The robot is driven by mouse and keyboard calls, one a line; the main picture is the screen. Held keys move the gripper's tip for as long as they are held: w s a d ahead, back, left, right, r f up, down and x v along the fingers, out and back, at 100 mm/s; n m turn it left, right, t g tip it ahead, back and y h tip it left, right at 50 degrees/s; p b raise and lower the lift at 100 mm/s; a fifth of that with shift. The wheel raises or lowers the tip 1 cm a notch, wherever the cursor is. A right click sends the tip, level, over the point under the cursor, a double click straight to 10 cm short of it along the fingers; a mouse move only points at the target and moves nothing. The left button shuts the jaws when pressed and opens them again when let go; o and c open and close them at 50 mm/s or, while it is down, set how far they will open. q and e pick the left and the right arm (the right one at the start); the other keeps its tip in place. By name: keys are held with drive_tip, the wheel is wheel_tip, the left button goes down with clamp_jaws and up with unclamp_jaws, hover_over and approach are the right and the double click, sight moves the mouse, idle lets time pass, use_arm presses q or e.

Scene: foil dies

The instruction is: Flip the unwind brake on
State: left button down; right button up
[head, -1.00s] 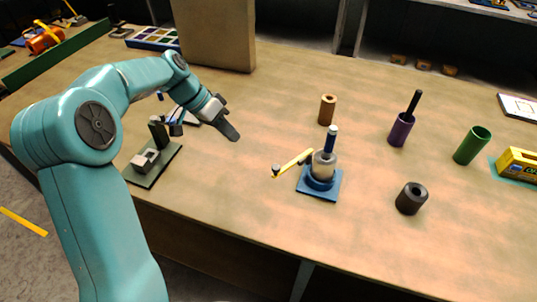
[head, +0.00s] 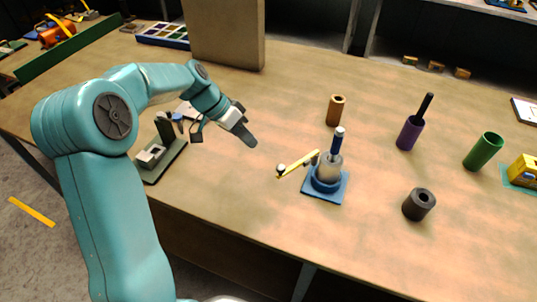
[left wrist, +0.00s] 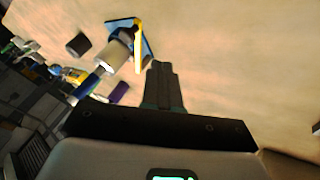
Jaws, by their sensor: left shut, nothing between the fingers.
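The unwind stand has a square blue base (head: 324,189), a pale round body and an upright dark-blue post (head: 338,140). A yellow lever (head: 298,163) reaches out from it to the left, with a small dark knob at its end. In the left wrist view the yellow lever (left wrist: 138,47) and blue base (left wrist: 122,24) show at upper left. My left gripper (head: 250,141) is shut and empty above the table, left of the lever and apart from it. Its closed fingers (left wrist: 163,75) show in the left wrist view. My right gripper is not in view.
A brown cylinder (head: 336,110) stands behind the stand and a black cylinder (head: 418,204) to its right. A purple holder (head: 409,134) and green cup (head: 483,151) stand farther right. A dark-green fixture (head: 160,167) is left of my gripper. The table between gripper and lever is clear.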

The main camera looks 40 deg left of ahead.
use_arm(q)
drive_tip(key=d+f+p, duration=0.1)
drive_tip(key=d+f, duration=0.3)
drive_tip(key=d, duration=0.2)
drive_tip(key=shift+w+f+p, duration=0.15)
drive_tip(key=shift+w+p, duration=0.15)
drive_tip(key=shift+w, duration=0.15)
drive_tip(key=s+d+n+t+y+b, duration=0.2)
drive_tip(key=d+n, duration=0.3)
drive_tip(key=d, duration=0.3)
drive_tip(key=shift+d+b, duration=0.25)
drive_tip(key=shift+b, duration=0.2)
drive_tip(key=shift+s+d, duration=0.1)
